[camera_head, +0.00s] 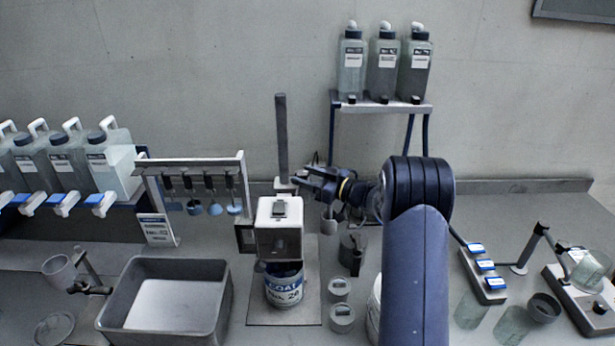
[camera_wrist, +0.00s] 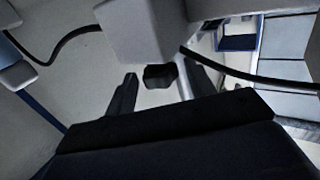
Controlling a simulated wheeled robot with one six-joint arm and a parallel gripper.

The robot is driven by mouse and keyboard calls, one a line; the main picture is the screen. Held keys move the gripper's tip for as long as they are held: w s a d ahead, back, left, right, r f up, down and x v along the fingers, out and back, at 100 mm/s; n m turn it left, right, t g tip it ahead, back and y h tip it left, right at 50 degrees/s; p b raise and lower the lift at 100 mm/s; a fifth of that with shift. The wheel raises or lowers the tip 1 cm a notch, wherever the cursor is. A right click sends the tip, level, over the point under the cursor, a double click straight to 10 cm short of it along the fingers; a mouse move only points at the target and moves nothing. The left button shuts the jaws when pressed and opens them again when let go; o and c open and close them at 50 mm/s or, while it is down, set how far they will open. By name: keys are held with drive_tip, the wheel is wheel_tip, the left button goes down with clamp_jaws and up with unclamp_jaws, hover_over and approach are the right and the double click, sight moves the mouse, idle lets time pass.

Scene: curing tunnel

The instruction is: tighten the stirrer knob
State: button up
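The stirrer has a white motor head (camera_head: 279,228) with a dark upright post (camera_head: 282,140) behind it, above a labelled can (camera_head: 284,287). My gripper (camera_head: 303,180) reaches in from the right beside the post, just above and behind the motor head. In the wrist view a small dark knob (camera_wrist: 160,76) sticks out under a pale block (camera_wrist: 147,32). It shows between the two open fingers of my gripper (camera_wrist: 160,84), with a visible gap on each side. I see no finger touching it. The knob is not clear in the head view.
A rack with hanging blue-ended tools (camera_head: 190,165) and a grey basin (camera_head: 165,305) stand to the left. Small lidded pots (camera_head: 341,318) stand right of the can. A shelf (camera_head: 385,108) with bottles is on the wall behind. Dark cables (camera_wrist: 55,45) show in the wrist view.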

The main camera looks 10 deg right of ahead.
drive_tip(key=c, duration=0.8)
drive_tip(key=shift+c, duration=0.2)
drive_tip(key=shift+t+b, duration=0.3)
drive_tip(key=m+t+h+b, duration=0.1)
drive_tip(key=b, duration=0.1)
drive_tip(key=m+t+h+b, duration=0.1)
drive_tip(key=h, duration=0.1)
drive_tip(key=m+t+h+b, duration=0.1)
drive_tip(key=m+h+b, duration=0.1)
drive_tip(key=shift+s+a+f+b, duration=0.25)
drive_tip(key=shift+a+f+b, duration=0.05)
drive_tip(key=shift+a, duration=0.05)
drive_tip(key=m+t+h+b, duration=0.1)
drive_tip(key=h+b, duration=0.1)
drive_tip(key=b, duration=0.1)
drive_tip(key=m+h+b, duration=0.1)
drive_tip(key=h+b, duration=0.1)
drive_tip(key=b, duration=0.1)
drive_tip(key=shift+a+m+t, duration=0.2)
drive_tip(key=shift+m+t, duration=0.2)
drive_tip(key=shift+r+m+h+b, duration=0.35)
drive_tip(key=shift+h+b, duration=0.35)
drive_tip(key=shift+b, duration=0.35)
drive_tip(key=o, duration=1)
drive_tip(key=shift+s+f, duration=0.1)
